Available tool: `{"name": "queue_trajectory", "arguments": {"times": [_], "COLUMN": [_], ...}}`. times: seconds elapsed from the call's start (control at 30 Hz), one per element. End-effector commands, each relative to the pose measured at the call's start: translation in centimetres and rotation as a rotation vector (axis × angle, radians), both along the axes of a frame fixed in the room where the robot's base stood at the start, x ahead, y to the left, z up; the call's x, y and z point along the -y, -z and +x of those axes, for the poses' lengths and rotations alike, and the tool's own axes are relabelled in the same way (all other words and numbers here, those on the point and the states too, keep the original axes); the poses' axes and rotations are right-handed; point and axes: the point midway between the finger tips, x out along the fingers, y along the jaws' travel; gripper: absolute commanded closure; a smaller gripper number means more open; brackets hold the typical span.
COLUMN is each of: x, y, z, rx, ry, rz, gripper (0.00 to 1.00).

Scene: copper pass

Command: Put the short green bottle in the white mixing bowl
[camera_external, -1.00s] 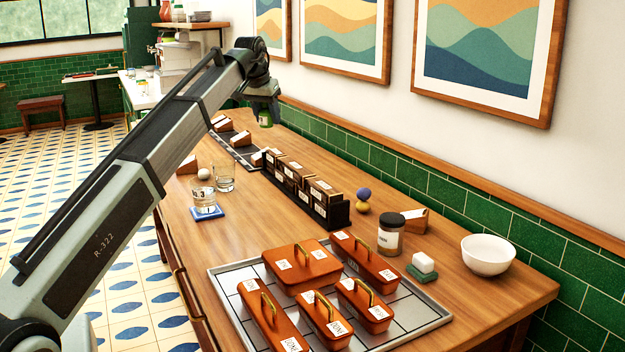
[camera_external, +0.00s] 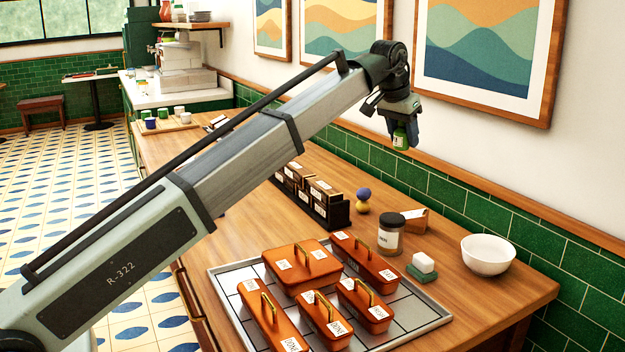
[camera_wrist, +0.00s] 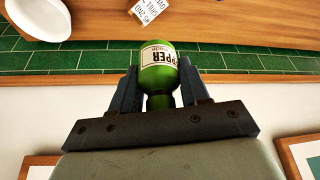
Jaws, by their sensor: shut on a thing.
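The short green bottle (camera_wrist: 157,60) has a white label that reads in part "PPER". My gripper (camera_external: 400,132) is shut on it and holds it high above the counter, near the tiled wall. In the wrist view the bottle sits between the two fingers of my gripper (camera_wrist: 158,85). The white mixing bowl (camera_external: 488,256) stands at the right end of the counter, lower and to the right of my gripper. Part of the bowl (camera_wrist: 38,18) also shows at the top left of the wrist view. Its visible inside looks empty.
A dark-lidded jar (camera_external: 390,236), a white block on a green sponge (camera_external: 422,268) and a wooden card holder (camera_external: 415,218) stand left of the bowl. A tray (camera_external: 440,318) of copper lidded boxes lies in front. A black rack (camera_external: 338,212) and stacked balls (camera_external: 363,200) stand further back.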

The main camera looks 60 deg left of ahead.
Motion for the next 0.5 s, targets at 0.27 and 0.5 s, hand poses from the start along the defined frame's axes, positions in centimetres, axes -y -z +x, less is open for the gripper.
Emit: {"name": "queue_trajectory", "arguments": {"times": [0.27,0.5], "x": [11.6,20.8], "y": [0.0,0.0], "z": [3.2,4.4], "rx": [0.001,0.002], "ry": [0.117,0.206], "rz": [0.0,0.001], "gripper": [0.87,0.87]}}
